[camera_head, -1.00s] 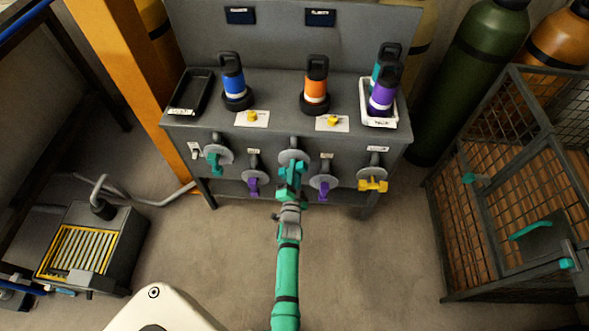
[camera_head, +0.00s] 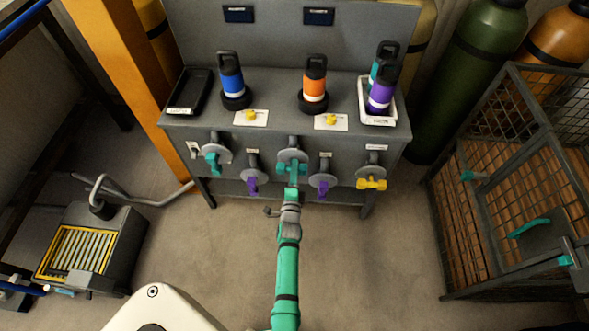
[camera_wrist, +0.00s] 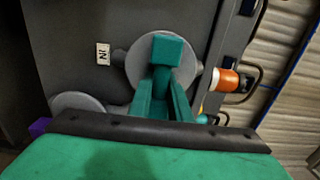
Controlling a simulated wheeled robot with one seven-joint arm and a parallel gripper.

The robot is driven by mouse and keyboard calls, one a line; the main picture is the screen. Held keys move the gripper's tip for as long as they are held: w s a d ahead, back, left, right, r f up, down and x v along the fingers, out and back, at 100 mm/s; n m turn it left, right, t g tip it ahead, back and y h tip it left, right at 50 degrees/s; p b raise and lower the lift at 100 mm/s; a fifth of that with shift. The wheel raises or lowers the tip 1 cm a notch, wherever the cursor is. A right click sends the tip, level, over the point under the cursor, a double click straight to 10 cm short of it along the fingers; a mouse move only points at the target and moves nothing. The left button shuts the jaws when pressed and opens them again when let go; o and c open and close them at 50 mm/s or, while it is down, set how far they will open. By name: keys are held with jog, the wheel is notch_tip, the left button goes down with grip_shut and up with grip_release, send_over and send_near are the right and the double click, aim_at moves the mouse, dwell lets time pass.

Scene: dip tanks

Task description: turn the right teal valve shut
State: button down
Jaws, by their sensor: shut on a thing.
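The right teal valve (camera_head: 282,168) is at the middle of the grey bench's front, on a round grey plate (camera_head: 291,155). Its bar handle lies roughly level across the plate in the head view. In the wrist view the teal handle (camera_wrist: 168,48) stands in front of its plate (camera_wrist: 186,62). My gripper (camera_head: 292,175) is at this valve, shut on its handle; the wrist view shows the fingers (camera_wrist: 161,92) reaching to it, hiding part of it. The left teal valve (camera_head: 212,161) hangs further left, apart from my gripper.
Purple valves (camera_head: 252,185) (camera_head: 323,187) flank the held valve lower down, and a yellow valve (camera_head: 371,184) is to the right. Bottles, including an orange one (camera_head: 315,82), stand on the bench top. A wire cage (camera_head: 470,225) stands at right. The floor before the bench is clear.

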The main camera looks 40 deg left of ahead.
dwell(0.4)
jog(key=c, duration=1.6)
grip_release()
jog(key=shift+c, duration=0.2)
jog(key=v, duration=1)
jog(key=shift+s+d, duration=0.2)
jog(key=shift+s, duration=0.15)
